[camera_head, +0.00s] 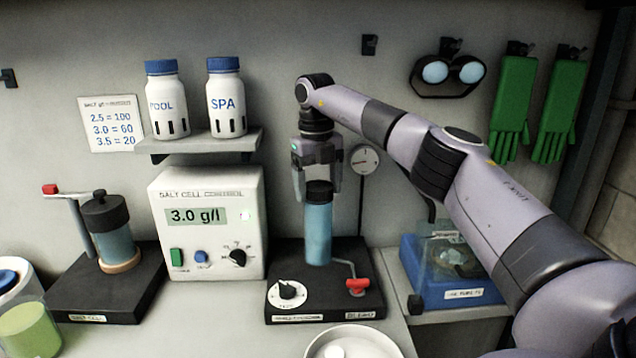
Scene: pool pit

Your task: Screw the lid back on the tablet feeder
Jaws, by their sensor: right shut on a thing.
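The tablet feeder (318,238) is an upright blue cylinder on a black base with a white dial and a red-handled valve. Its black lid (319,194) sits in line with the cylinder at its top, with no clear gap between them. I cannot tell how far the threads are engaged. My right gripper (318,190) points straight down from above, with its fingers on either side of the lid and shut on it. My left gripper is not in view.
A salt cell controller (207,255) reading 3.0 g/l stands left of the feeder. A black-lidded cylinder (114,246) with a red-knobbed lever stands further left. A blue case (437,279) is at right, partly behind my arm. A white bowl (327,347) is in front.

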